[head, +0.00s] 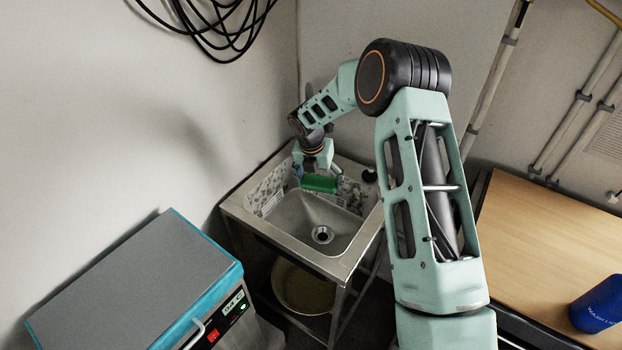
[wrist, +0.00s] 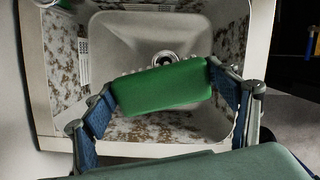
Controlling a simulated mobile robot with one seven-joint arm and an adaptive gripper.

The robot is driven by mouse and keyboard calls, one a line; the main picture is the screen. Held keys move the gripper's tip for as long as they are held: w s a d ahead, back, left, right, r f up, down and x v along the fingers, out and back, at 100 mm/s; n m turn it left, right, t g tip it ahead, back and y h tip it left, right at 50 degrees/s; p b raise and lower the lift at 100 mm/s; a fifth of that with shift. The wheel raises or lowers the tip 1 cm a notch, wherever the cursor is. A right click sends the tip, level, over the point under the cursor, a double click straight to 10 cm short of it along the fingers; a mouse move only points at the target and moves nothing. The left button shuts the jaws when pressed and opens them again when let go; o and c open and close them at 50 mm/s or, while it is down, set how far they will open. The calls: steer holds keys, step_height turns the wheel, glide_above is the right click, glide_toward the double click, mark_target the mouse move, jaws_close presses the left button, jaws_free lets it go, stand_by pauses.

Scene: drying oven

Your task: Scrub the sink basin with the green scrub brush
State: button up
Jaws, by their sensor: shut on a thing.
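My gripper (wrist: 165,98) is shut on the green scrub brush (wrist: 160,88), with a blue-padded finger at each end of it. Pale bristles show along the brush's far edge in the wrist view. In the head view the brush (head: 319,184) is over the back part of the sink basin (head: 300,215). I cannot tell whether the bristles touch the basin. The basin is grey metal with a round drain (head: 322,234). Brown speckled dirt (wrist: 65,75) marks its side walls and the wall nearest my gripper in the wrist view. The middle around the drain looks clean.
A grey-topped oven (head: 140,275) with blue edges stands at the lower left. A round bowl (head: 303,288) sits under the sink. Walls close in behind and left of the sink.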

mark_target(311, 176)
steer(key=a+n, duration=0.1)
steer(key=w+f+n+y, duration=0.1)
steer(key=n, duration=0.1)
steer(key=w+a+f+n, duration=0.1)
steer(key=n, duration=0.1)
steer(key=shift+w+a+t, duration=0.1)
steer(key=shift+a+t, duration=0.2)
steer(key=shift+t, duration=0.1)
steer(key=shift+f+b, duration=6.85)
steer(key=shift+f, duration=3.25)
steer(key=shift+f+b, duration=0.45)
steer(key=shift+f, duration=0.2)
steer(key=shift+d, duration=0.1)
